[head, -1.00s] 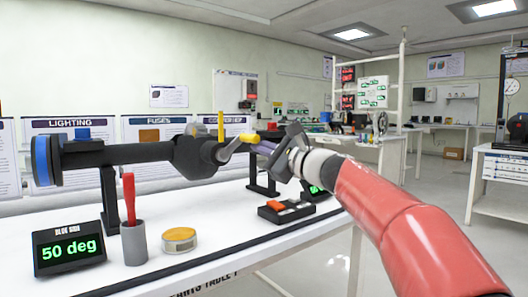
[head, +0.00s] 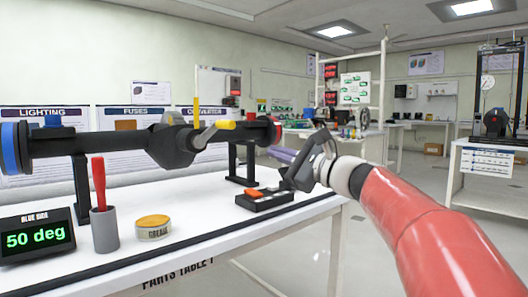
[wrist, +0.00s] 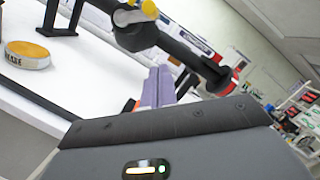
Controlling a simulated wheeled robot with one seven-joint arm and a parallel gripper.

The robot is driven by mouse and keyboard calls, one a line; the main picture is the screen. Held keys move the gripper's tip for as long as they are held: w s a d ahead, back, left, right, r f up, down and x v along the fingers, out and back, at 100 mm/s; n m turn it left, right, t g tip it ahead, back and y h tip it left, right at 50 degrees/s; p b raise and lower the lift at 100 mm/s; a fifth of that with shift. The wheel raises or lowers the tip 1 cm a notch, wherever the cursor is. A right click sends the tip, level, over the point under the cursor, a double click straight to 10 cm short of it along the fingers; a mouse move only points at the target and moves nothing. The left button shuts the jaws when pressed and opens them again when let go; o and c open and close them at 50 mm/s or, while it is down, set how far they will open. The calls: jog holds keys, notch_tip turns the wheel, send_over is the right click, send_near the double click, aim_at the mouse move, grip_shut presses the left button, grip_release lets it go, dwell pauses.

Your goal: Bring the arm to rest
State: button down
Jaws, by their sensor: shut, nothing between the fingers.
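My red arm comes in from the lower right of the head view and ends in my gripper (head: 272,150), a dark grey body with slim purple fingers. The fingers are shut together with nothing between them. They point left, above the right end of the white parts table (head: 215,222). In the wrist view the shut purple fingers (wrist: 157,85) point up the picture toward the dark axle. My gripper appears apart from the axle in the head view.
A black axle rig (head: 90,145) with a yellow-tipped lever (head: 224,125) spans the table on stands. Open floor lies right.

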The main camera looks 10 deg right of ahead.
jog(key=s+a+f+n+g+h, duration=0.3)
jog(key=s+f+n, duration=0.1)
jog(key=s+f, duration=0.45)
jog(key=s+a+f+n+g+h, duration=0.3)
jog(key=s+f+n, duration=0.3)
jog(key=f, duration=0.4)
jog(key=s+d+f+n+g+h, duration=0.1)
jog(key=s+d+f+n+h, duration=0.35)
jog(key=s+f, duration=0.4)
jog(key=s+d+f+n+g+h, duration=0.25)
jog(key=s+d+f, duration=0.25)
jog(key=s+f, duration=0.35)
notch_tip(320, 180, up, 13)
jog(key=n+p, duration=0.1)
jog(key=p, duration=1.1)
jog(key=shift+s+t+h, duration=0.25)
jog(key=shift+t+h, duration=0.1)
jog(key=shift+h, duration=0.05)
jog(key=shift+d+f, duration=0.1)
